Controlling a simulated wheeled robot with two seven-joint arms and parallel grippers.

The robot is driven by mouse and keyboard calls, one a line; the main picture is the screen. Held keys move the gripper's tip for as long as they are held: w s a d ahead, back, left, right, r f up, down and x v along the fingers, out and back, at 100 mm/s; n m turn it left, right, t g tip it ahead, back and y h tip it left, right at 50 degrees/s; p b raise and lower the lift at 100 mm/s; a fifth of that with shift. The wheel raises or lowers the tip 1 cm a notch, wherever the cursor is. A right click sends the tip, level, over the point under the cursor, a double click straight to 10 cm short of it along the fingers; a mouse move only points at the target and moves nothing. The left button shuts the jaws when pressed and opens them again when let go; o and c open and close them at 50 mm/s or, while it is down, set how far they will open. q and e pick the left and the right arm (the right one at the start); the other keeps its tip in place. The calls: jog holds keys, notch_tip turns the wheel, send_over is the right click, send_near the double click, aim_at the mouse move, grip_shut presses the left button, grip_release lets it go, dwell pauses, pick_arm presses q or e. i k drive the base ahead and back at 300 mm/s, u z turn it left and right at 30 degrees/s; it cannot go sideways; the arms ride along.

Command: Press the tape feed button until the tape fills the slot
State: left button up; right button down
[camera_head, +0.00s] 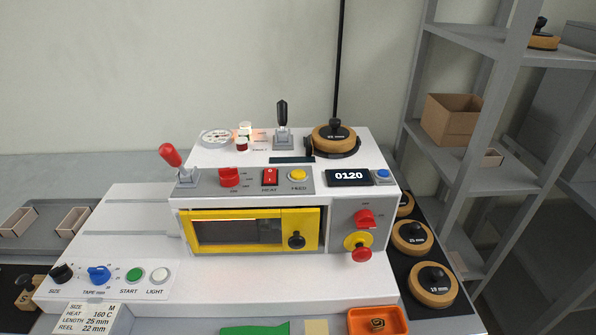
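The yellow round button labelled FEED (299,174) sits on the sloped front panel of the white machine (130,220), right of the red HEAT switch (270,177). A narrow dark slot (291,160) lies on the machine top just behind the button. I cannot make out tape in it. A tan tape reel with a black knob (334,137) sits on a dark holder at the top right. The display (348,177) reads 0120. Neither of my grippers is in view.
A red-knobbed lever (171,156) and a black lever (282,113) stand up from the machine. The yellow-framed door (190,235) is shut. Spare reels (433,285) lie at right, below a grey shelf (480,45).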

aim_at(297, 174)
jog(key=k, duration=0.5)
jog(key=u, duration=2.2)
jog(key=i, duration=1.3)
jog(key=z, duration=2.3)
